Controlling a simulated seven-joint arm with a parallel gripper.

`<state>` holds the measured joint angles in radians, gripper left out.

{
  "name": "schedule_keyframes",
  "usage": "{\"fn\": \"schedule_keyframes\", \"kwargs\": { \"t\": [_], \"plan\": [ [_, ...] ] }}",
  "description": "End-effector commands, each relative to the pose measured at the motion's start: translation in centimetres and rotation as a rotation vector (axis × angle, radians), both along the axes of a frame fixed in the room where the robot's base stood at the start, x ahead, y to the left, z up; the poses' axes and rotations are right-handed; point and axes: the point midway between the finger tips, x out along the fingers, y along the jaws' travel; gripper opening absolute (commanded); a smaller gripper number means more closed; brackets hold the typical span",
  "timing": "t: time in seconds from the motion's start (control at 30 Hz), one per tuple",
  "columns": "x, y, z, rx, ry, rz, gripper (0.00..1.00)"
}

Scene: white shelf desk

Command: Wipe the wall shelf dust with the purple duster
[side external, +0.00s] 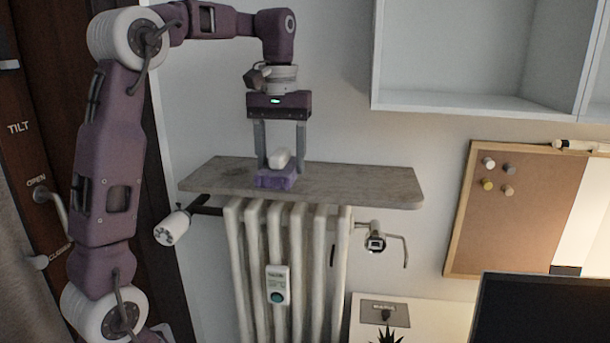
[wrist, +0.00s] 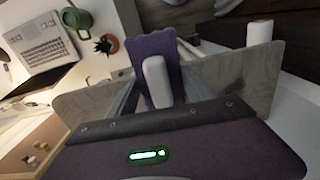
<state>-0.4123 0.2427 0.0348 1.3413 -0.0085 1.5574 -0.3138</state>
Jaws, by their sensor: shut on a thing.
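The purple duster (side external: 276,179) has a white handle (side external: 283,159) on top and rests on the wall shelf, left of its middle. My gripper (side external: 280,164) points straight down over the shelf with its fingers on either side of the white handle, shut on it. In the wrist view the duster (wrist: 153,45) lies under the fingers, its white handle (wrist: 157,81) between them. The wall shelf (side external: 360,184) is a grey wooden board above the radiator, and its surface also shows in the wrist view (wrist: 100,102). I cannot make out dust apart from the wood's mottled grey.
A white radiator (side external: 290,260) stands below the shelf, with a valve (side external: 376,243) at its right. A white wall cabinet (side external: 480,105) hangs at upper right. A corkboard (side external: 505,205) and a dark monitor (side external: 545,310) are at the right. The shelf's right half is clear.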

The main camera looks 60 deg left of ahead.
Motion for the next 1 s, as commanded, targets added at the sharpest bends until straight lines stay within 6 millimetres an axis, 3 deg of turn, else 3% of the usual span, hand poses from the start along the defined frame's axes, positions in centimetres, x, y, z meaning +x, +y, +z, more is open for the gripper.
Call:
{"fn": "schedule_keyframes", "kwargs": {
  "t": [0.2,0.3,0.4,0.67,1.0],
  "plan": [
    [-2.5,10.2,1.6,0.002,-0.001,-0.004,0.26],
    [-4.1,13.9,2.8,0.003,-0.002,-0.005,0.26],
    [-5.3,15.9,3.7,0.003,0.0,-0.007,0.26],
    [-5.9,16.9,3.6,-0.001,0.001,-0.012,0.26],
    [-5.9,16.9,0.9,-0.002,0.001,-0.012,0.26]
  ]
}}
